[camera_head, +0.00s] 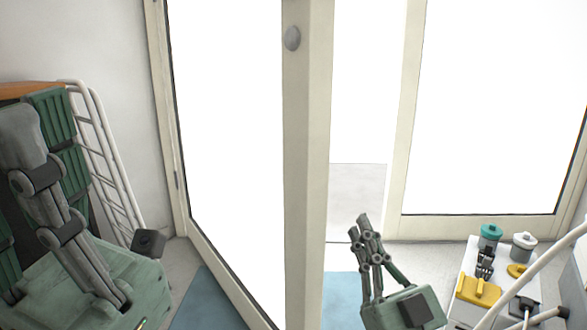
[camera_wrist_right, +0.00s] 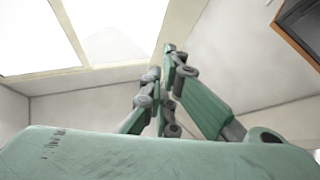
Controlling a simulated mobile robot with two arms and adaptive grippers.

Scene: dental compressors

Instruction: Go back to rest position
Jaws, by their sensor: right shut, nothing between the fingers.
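My right gripper (camera_head: 364,220) is at the lower middle-right of the head view, its grey fingers pointing up and drawn together with nothing between them. Its green body shows below. In the right wrist view, the fingertips (camera_wrist_right: 170,50) also meet, with no object in them. My left gripper (camera_head: 35,130) looms large at the left edge of the head view, with a green body and grey jointed finger links pointing up. It is partly cut off by the frame, and its finger gap is not clear.
A cream-framed glass door (camera_head: 306,170) with a round grey knob (camera_head: 292,38) stands ajar before me. A white rack (camera_head: 105,150) is behind my left gripper. At lower right, a white surface (camera_head: 470,262) holds lidded jars and yellow items. Blue mat (camera_head: 205,300) lies on the floor.

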